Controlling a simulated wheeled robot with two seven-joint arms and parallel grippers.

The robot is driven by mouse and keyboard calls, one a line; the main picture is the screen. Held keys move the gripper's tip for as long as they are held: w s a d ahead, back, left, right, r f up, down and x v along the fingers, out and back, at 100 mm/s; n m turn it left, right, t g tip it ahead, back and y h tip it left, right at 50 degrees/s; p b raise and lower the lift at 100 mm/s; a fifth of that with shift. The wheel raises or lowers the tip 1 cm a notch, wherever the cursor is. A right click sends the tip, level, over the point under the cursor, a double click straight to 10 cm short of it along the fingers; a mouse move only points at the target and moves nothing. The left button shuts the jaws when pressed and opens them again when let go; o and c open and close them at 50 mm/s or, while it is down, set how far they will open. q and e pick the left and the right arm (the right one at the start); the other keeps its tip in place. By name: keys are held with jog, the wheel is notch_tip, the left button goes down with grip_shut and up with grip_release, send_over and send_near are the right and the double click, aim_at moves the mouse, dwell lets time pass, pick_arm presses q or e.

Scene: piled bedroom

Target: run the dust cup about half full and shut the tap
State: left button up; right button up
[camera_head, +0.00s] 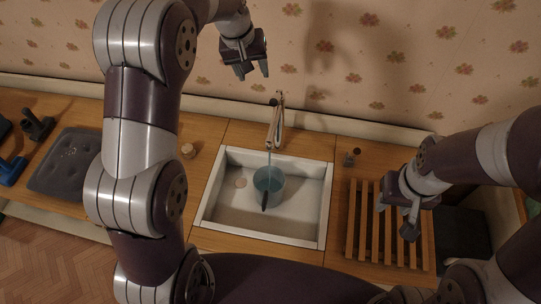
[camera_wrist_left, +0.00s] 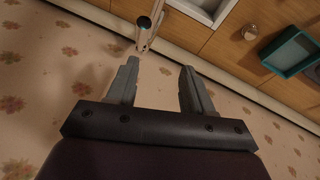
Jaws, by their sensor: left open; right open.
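The dust cup (camera_head: 273,179), see-through and bluish with a dark handle, stands in the white sink (camera_head: 312,208) under the tap (camera_head: 275,135). A thin pale stream seems to run from the spout into the cup; the water level is hard to tell. My left gripper (camera_head: 253,73) is open and empty, above and behind the tap near the wall. In the left wrist view its fingers (camera_wrist_left: 158,80) are apart, with the metal tap (camera_wrist_left: 149,25) beyond the fingertips. My right gripper (camera_head: 395,218) is open and empty above the slatted wooden rack, right of the sink.
The slatted rack (camera_head: 365,230) lies right of the sink, with a small dark fitting (camera_head: 351,157) behind it. A small round jar (camera_head: 188,150) stands left of the sink. A grey tray (camera_head: 66,160) lies further left. A teal tray (camera_wrist_left: 293,52) shows in the wrist view. The patterned wall closes the back.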

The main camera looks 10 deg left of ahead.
aim_at(273, 97)
notch_tip(273, 97, up, 6)
jog(key=p, duration=0.3)
pick_arm(q)
jog(key=d+f+h+b, duration=0.1)
jog(key=f+b, duration=0.1)
jog(key=f, duration=0.1)
jog(key=w+d+f+h+b, duration=0.1)
jog(key=f+b, duration=0.1)
jog(key=d+f+n+g+h+b, duration=0.1)
jog(key=d+f+h+b, duration=0.1)
jog(key=f+b, duration=0.1)
jog(key=shift+w+f, duration=0.2)
jog(key=shift+f, duration=0.15)
jog(key=x, duration=0.2)
jog(key=shift+w+a+f, duration=0.1)
jog(key=shift+w+f, duration=0.1)
jog(key=shift+f, duration=0.15)
jog(key=shift+f+p, duration=0.25)
jog(key=shift+p, duration=0.05)
jog(key=shift+s, duration=0.1)
pick_arm(e)
notch_tip(273, 97, down, 6)
jog(key=shift+a+f, duration=0.15)
jog(key=shift+f, duration=0.1)
pick_arm(q)
jog(key=shift+d, duration=0.25)
